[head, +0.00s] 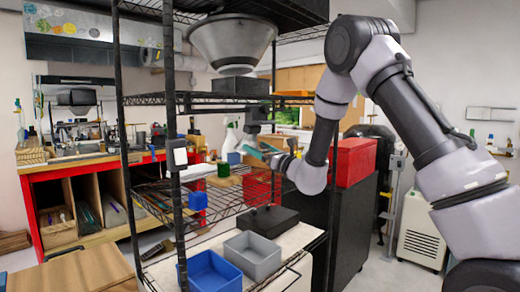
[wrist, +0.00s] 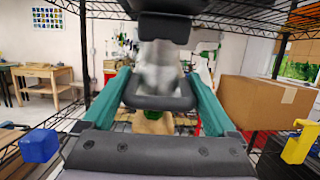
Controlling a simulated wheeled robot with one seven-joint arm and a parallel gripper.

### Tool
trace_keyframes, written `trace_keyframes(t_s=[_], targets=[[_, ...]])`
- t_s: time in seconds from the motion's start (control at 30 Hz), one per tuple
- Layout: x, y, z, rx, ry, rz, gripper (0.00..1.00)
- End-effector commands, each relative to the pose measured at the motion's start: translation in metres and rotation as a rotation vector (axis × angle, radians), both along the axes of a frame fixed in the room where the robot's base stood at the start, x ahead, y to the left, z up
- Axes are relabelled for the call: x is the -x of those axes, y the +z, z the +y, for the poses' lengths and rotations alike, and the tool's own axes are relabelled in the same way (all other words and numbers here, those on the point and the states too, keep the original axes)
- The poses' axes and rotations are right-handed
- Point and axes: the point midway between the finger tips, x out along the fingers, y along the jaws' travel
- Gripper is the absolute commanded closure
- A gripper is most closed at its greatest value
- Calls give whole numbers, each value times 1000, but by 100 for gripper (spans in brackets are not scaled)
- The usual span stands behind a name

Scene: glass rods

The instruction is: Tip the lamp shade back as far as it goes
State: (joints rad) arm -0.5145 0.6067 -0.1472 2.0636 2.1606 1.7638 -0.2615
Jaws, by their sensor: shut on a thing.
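A dark, blocky part (head: 254,118), which I take to be the lamp shade, shows just below the upper wire shelf in the head view. In the wrist view its black, loop-shaped frame (wrist: 160,101) sits between the teal fingers of my gripper (wrist: 160,92). My gripper is shut on it, and the fingers touch it on both sides. In the head view my gripper (head: 254,150) reaches in from the right, partly hidden by my wrist. A black block (wrist: 165,28) is above the frame; how they join is not clear. The shade's tilt cannot be told.
Wire shelves and black posts (head: 173,130) stand close around my gripper. A grey funnel (head: 232,42) is on the shelf above. Below are a black base (head: 268,220), a grey bin (head: 252,258) and a blue bin (head: 213,273). A cardboard box (wrist: 262,102) is at right.

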Motion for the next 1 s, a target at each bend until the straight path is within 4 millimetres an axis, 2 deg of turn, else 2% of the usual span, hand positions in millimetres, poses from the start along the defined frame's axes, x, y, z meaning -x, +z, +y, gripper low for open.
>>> trace_keyframes(t_s=[0.1, 0.47, 1.0], targets=[[-7, -7, 6, -79, -1, -59, 100], [-20, -7, 21, -283, -1, -233, 100], [-26, -4, 29, -284, -1, -241, 100]])
